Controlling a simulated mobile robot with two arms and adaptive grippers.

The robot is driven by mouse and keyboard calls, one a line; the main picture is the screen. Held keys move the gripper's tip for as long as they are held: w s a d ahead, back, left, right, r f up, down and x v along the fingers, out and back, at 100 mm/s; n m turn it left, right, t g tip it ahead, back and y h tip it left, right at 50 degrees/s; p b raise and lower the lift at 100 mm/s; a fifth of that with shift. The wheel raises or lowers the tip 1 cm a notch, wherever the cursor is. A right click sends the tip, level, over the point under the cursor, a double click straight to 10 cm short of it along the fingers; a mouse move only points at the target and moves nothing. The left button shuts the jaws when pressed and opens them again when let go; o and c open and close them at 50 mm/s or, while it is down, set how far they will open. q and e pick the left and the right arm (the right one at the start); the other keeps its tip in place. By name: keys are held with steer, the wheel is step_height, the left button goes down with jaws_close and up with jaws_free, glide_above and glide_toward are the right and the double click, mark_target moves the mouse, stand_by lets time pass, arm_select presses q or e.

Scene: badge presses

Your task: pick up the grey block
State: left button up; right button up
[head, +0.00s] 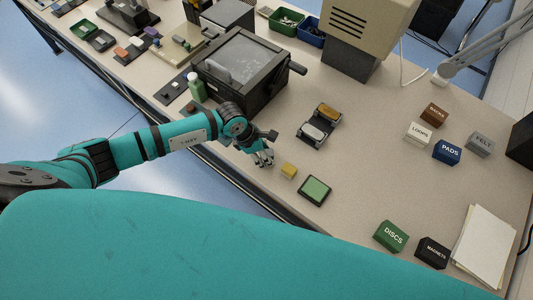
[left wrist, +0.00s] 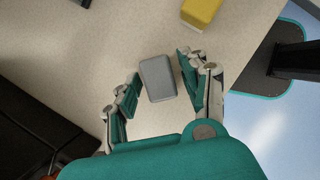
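The grey block (left wrist: 158,78) lies on the table between the two fingers of my left gripper (left wrist: 160,72) in the left wrist view. The fingers are spread, with a small gap on each side of the block. In the head view my left gripper (head: 263,157) is low over the table near its front edge, and the block is hidden by the hand. My right gripper is in neither view.
A yellow block (head: 289,171) lies just right of the gripper; it also shows in the left wrist view (left wrist: 200,12). A dark-framed green pad (head: 314,188) and a tray (head: 307,143) with yellow and grey pieces are nearby. A dark press (head: 240,70) stands behind.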

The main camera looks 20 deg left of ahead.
arm_select(q)
jaws_close()
steer(key=shift+w+r, duration=0.1)
steer(key=shift+r, duration=0.05)
steer(key=shift+r+b, duration=0.4)
steer(key=shift+r, duration=0.2)
steer(key=shift+s+r+b, duration=0.25)
steer(key=shift+r+b, duration=0.05)
steer(key=shift+r, duration=0.15)
steer(key=shift+s+r+b, duration=0.2)
steer(key=shift+r+b, duration=0.1)
steer(key=shift+r, duration=0.15)
steer(key=s+r+b, duration=0.1)
steer(key=s+b, duration=0.3)
steer(key=s, duration=1.1)
steer(key=shift+a+r, duration=0.2)
steer(key=shift+r, duration=0.2)
steer(key=shift+s, duration=0.1)
